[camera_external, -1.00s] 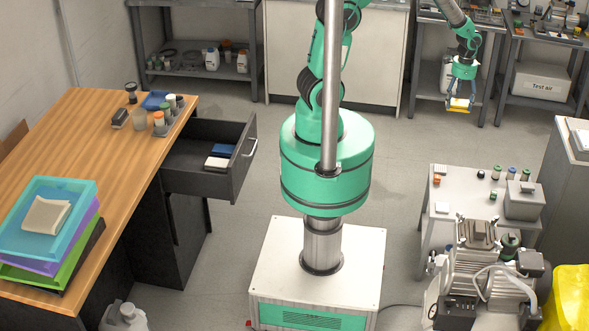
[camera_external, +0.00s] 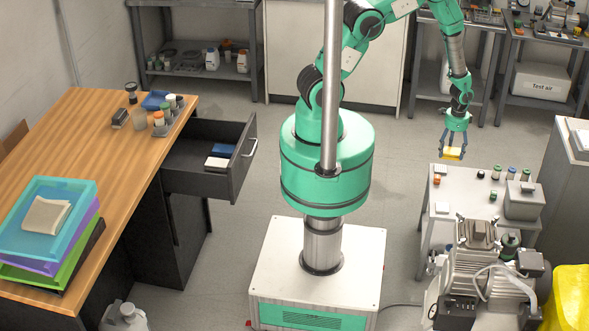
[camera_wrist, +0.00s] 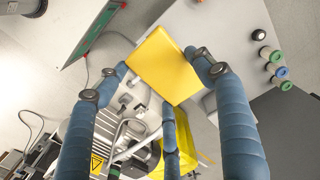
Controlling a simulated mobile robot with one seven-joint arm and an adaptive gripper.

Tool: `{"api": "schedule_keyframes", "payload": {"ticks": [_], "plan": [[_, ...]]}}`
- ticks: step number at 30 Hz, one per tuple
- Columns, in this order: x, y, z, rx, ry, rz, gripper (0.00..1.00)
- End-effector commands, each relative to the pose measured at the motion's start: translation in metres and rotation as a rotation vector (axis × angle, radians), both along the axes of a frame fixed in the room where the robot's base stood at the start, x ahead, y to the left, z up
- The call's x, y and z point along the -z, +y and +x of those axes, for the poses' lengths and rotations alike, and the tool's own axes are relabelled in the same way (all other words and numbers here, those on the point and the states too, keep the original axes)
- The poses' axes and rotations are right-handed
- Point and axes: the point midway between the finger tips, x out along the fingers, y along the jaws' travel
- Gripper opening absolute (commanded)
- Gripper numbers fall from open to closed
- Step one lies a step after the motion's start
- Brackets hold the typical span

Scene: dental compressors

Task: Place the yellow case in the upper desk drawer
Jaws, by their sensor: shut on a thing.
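The yellow case (camera_external: 452,153) is held in my gripper (camera_external: 453,150), in the air near the far left corner of the grey side table on the right. In the wrist view the yellow case (camera_wrist: 164,65) is a flat box between the blue fingers of my gripper (camera_wrist: 165,80). The upper desk drawer (camera_external: 207,160) is pulled out from the wooden desk on the left, far from my gripper. A blue case (camera_external: 222,151) and a white case (camera_external: 217,163) lie inside it, at its right end.
The side table (camera_external: 443,191) carries small bottles and a grey box (camera_external: 523,201). A compressor (camera_external: 485,270) stands in front of it. The desk (camera_external: 110,150) holds stacked trays (camera_external: 50,225) and small jars. The floor between drawer and side table holds my base.

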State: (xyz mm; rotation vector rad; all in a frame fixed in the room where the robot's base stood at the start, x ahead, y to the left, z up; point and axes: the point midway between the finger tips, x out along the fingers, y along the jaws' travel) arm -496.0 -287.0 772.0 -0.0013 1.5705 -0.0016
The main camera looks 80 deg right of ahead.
Motion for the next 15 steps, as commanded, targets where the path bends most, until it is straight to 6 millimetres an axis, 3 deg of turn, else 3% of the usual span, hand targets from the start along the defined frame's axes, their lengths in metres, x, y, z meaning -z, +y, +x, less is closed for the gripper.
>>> {"api": "schedule_keyframes", "payload": {"ticks": [3,15], "plan": [[0.030,0.001,0.001,0.000,-0.003,0.002,0.40],[0.120,0.000,0.001,0.000,-0.002,0.001,0.40]]}}
